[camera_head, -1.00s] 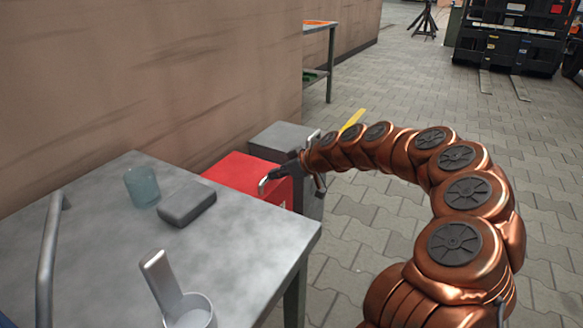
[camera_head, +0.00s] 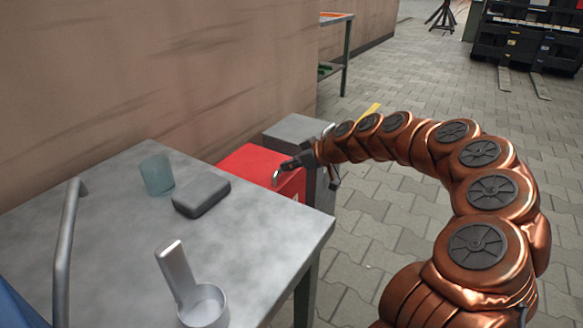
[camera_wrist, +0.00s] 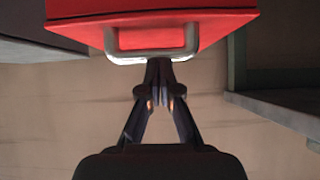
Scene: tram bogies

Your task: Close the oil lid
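A red box (camera_head: 262,163) with a silver handle (camera_head: 277,177) stands just beyond the far edge of the metal table. My gripper (camera_head: 284,167) is at that handle. In the wrist view the red box (camera_wrist: 150,8) fills the top, with its U-shaped handle (camera_wrist: 115,45) facing me. There my gripper's fingertips (camera_wrist: 159,68) are together at the middle of the handle bar. I cannot tell whether the bar is between them. No lid marked as oil is readable. A metal cup (camera_head: 203,307) with a raised flap (camera_head: 176,272) stands on the table.
The metal table (camera_head: 255,240) carries a glass (camera_head: 157,175) and a dark grey block (camera_head: 201,196). A grey box (camera_head: 296,131) stands behind the red box against the brown wall (camera_head: 150,70). Paved floor (camera_head: 385,235) lies open to the right of the table.

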